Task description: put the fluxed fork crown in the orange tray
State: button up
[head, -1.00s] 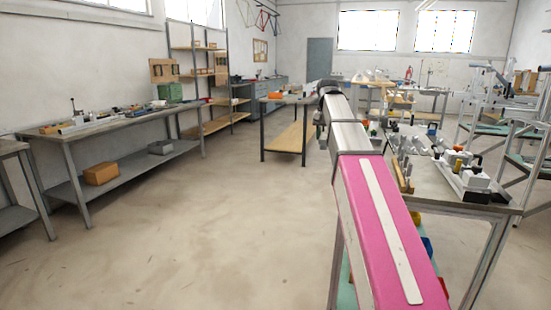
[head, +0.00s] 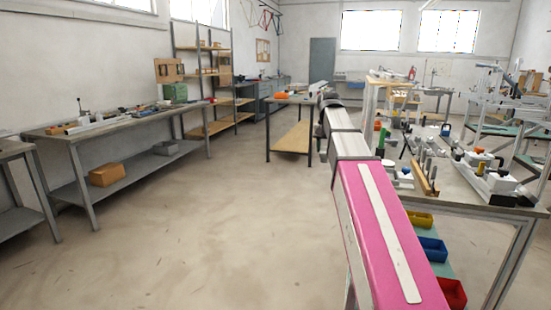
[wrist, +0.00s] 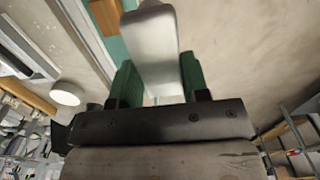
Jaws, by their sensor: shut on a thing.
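My gripper (wrist: 157,72) shows in the wrist view with a green finger on each side of a smooth, pale silvery metal piece (wrist: 150,35). It is shut on this piece, which sticks out beyond the fingertips. Only part of the piece shows, and I cannot tell for sure that it is the fluxed fork crown. In the head view my own arm hides the gripper. A small orange thing (head: 282,95) lies on the far middle table; it may be the orange tray, but it is too small to tell.
A bench (head: 500,204) with jigs and small parts stands at right, with yellow, blue and red bins (head: 432,249) below. A long bench (head: 120,128) runs along the left wall. The middle table (head: 292,101) stands beyond open floor (head: 200,235).

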jog(key=s+f+n, duration=0.1)
jog(key=s+f, duration=0.4)
jog(key=f, duration=0.3)
jog(key=s+f+n, duration=0.2)
jog(key=s+f, duration=0.3)
jog(key=f, duration=0.4)
jog(key=shift+a, duration=0.15)
